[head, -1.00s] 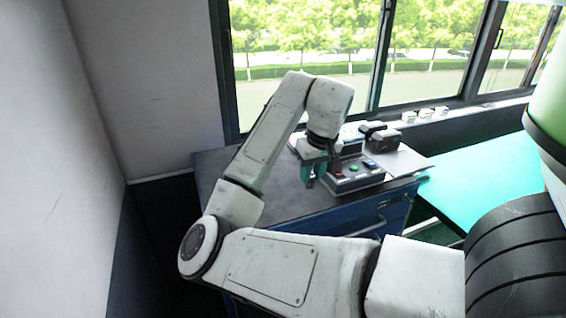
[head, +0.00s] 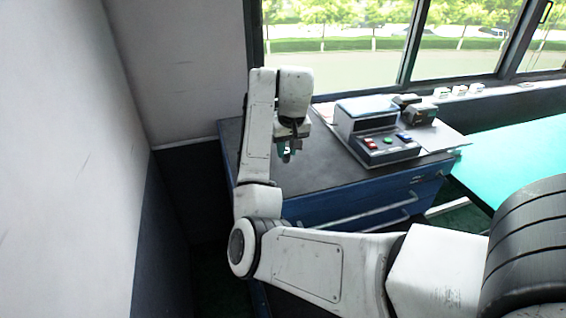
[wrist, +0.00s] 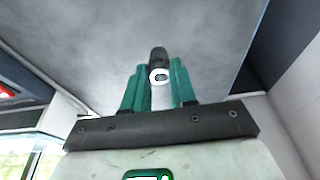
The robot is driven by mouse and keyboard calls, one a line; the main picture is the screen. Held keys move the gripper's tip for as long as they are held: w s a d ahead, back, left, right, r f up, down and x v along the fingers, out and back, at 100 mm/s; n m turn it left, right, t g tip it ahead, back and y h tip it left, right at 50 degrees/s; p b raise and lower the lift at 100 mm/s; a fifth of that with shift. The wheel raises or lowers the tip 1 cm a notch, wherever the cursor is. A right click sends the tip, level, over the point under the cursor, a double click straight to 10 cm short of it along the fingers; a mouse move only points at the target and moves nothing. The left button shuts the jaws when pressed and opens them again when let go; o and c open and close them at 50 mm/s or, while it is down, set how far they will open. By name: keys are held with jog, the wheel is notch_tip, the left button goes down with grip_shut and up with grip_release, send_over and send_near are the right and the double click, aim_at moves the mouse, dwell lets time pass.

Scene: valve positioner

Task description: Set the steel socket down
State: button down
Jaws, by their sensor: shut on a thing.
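My gripper (wrist: 157,84) shows its two green fingers in the wrist view, shut on the steel socket (wrist: 159,77). In the head view my gripper (head: 287,152) points down over the left part of the dark bench top (head: 318,180), left of the control box. The socket is too small to make out there. I cannot tell whether it touches the bench.
The control box (head: 378,138) with coloured buttons stands on the bench, with a dark device (head: 415,112) behind it to the right. A wall (head: 190,70) rises on the left. A green surface (head: 520,155) lies at right. The bench around my gripper is clear.

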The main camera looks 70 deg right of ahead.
aim_at(283, 161)
jog(key=shift+w+d+f, duration=0.1)
jog(key=shift+w+f, duration=0.25)
jog(key=shift+f, duration=0.15)
jog(key=shift+a+p+x, duration=0.15)
jog(key=shift+p+x, duration=0.15)
jog(key=shift+x, duration=0.6)
jog(key=shift+a+p+x, duration=0.2)
jog(key=shift+p+x, duration=0.05)
jog(key=shift+x, duration=0.7)
jog(key=shift+f, duration=0.15)
jog(key=c, duration=0.9)
grip_release()
jog(key=v, duration=1.2)
